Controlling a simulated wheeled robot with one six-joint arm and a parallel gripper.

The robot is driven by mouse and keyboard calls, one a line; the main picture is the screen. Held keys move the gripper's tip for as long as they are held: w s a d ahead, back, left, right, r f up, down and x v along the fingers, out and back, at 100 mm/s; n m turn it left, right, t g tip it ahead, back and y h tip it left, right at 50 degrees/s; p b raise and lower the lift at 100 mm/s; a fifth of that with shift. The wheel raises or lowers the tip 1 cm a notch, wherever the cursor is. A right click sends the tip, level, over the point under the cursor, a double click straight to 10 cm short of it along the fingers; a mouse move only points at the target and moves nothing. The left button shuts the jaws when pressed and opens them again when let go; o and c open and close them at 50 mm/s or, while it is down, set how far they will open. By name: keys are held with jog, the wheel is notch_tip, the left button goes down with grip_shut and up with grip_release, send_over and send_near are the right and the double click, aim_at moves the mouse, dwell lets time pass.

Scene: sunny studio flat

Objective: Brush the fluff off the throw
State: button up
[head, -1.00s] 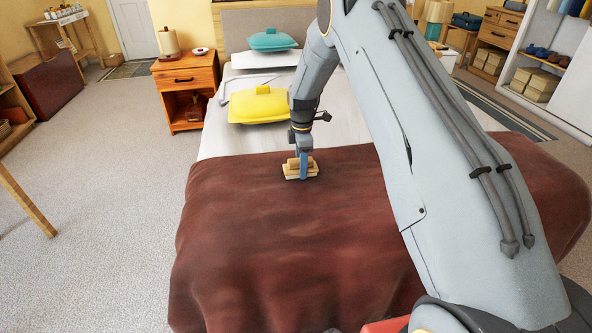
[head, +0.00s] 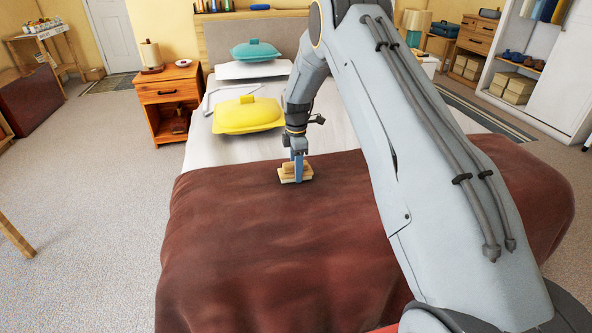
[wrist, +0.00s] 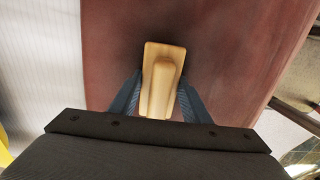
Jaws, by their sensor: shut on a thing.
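The throw (head: 260,245) is a dark red-brown cloth spread over the near part of the bed and hanging over its edges. My gripper (head: 298,170) is shut on a pale wooden brush (head: 287,174), near the throw's far edge. In the wrist view, the brush (wrist: 165,65) sits between the two blue fingers over the throw (wrist: 115,50). Its underside is hidden, and I cannot tell whether it touches the cloth. No fluff can be made out on the throw; my arm covers part of its right side.
A wooden nightstand (head: 160,93) with a lamp (head: 151,55) stands left of the bed.

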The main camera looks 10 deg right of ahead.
jog(key=shift+r+p, duration=1.3)
jog(key=shift+r, duration=2.15)
jog(key=s+m+p, duration=0.1)
jog(key=s+m, duration=0.2)
jog(key=s, duration=0.1)
jog(key=s+f+m+p, duration=0.1)
jog(key=s+m, duration=0.2)
jog(key=s, duration=0.2)
jog(key=s+f+m+p, duration=0.1)
jog(key=s+m, duration=0.2)
jog(key=s, duration=0.1)
jog(key=shift+s+a, duration=0.15)
jog(key=shift+s, duration=0.15)
jog(key=s+m+p, duration=0.2)
jog(key=s+m, duration=0.7)
jog(key=s, duration=0.6)
jog(key=shift+s+p, duration=0.2)
jog(key=shift+p, duration=0.2)
jog(key=shift+r, duration=0.1)
